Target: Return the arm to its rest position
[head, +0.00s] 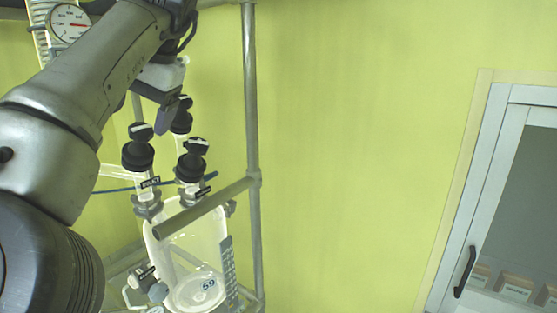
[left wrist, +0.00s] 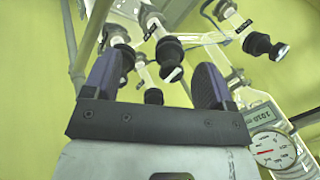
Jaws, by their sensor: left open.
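My left arm (head: 85,75) comes in from the left and reaches up across the reactor area in the head view. My left gripper (head: 168,115) is near the black-capped valves at the top of the glass reactor (head: 190,245). In the left wrist view its two dark fingers (left wrist: 157,85) stand wide apart. Black valve caps (left wrist: 168,52) show beyond and between the fingers, and nothing is clearly held. My right gripper is in neither view.
A metal frame post (head: 251,90) and a crossbar (head: 205,207) stand close to the reactor. A round gauge (head: 69,23) is at the upper left and also shows in the left wrist view (left wrist: 272,150). A door (head: 490,200) is at the right. The wall between is clear.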

